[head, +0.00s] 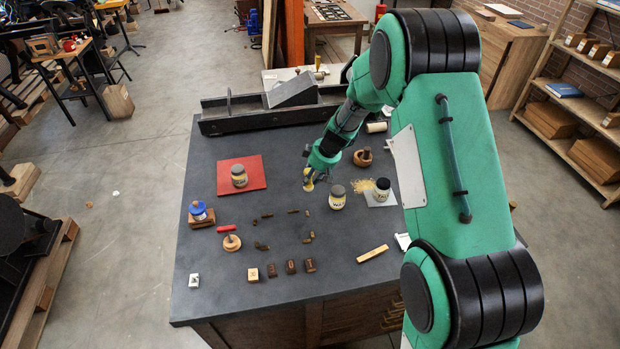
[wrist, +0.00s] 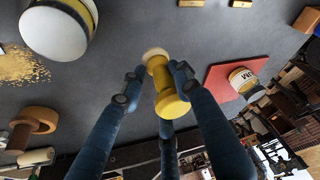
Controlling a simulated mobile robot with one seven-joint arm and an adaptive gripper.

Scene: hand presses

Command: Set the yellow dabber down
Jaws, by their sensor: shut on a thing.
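The yellow dabber (wrist: 171,103) is held between the fingers of my gripper (wrist: 155,85) in the wrist view. It has a pale round end and a wider yellow end. In the head view my gripper (head: 308,178) is over the dark table, with the dabber (head: 308,185) at its tips. The dabber is small there, and I cannot tell whether it touches the table. A jar with a grey lid (head: 337,197) stands just to the right of it.
A red mat (head: 258,182) with a jar (head: 239,176) lies to the left. A black-lidded jar (head: 382,190) stands on a pale plate to the right, beside yellow crumbs (head: 362,186). Small dark blocks (head: 291,267) lie in front.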

